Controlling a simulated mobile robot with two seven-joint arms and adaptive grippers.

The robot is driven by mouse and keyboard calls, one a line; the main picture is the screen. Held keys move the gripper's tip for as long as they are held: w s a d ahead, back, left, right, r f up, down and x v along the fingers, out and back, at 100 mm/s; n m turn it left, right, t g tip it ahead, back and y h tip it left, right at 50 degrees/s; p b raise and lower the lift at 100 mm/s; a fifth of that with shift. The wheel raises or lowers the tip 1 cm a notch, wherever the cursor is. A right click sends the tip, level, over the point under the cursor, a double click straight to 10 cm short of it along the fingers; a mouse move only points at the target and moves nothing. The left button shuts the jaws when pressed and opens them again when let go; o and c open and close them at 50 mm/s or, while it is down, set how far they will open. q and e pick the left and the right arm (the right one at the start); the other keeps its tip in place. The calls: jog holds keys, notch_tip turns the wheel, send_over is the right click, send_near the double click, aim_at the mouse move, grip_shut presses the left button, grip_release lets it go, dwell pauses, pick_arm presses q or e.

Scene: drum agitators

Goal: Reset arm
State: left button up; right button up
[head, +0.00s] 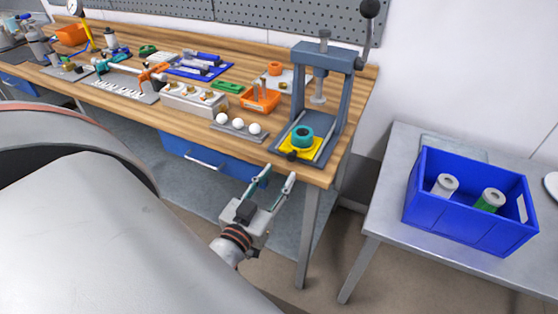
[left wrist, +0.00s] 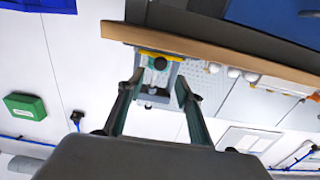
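My left gripper (head: 278,179) is in front of the wooden workbench (head: 180,118), low near its front right corner. Its two fingers are spread apart with nothing between them. In the left wrist view the fingers of the left gripper (left wrist: 159,88) are also apart. The bench and the grey press show beyond them, upside down, with a clear gap. My right gripper is in neither view.
The grey press (head: 347,92) stands at the bench's right end, holding a teal ring (head: 302,136) over a yellow plate. A blue crate (head: 455,222) with two rolls sits on a grey side table (head: 386,226). A blue drawer (head: 205,163) hangs under the bench.

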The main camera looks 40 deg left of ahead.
pick_arm(q)
jog(key=shift+f, duration=0.1)
dwell(0.4)
jog(key=s+d+f+m+g+h, duration=0.2)
jog(key=d+f, duration=0.2)
jog(key=f, duration=0.4)
jog(key=s+d+f+m+g+h, duration=0.2)
jog(key=d+f, duration=0.2)
jog(key=f, duration=0.5)
jog(key=s+d+f+m+g+h, duration=0.2)
jog(key=d+f+m+h, duration=0.1)
jog(key=f, duration=0.6)
jog(key=shift+s+d+g, duration=0.3)
jog(key=shift+s+d, duration=0.1)
jog(key=shift+d, duration=0.5)
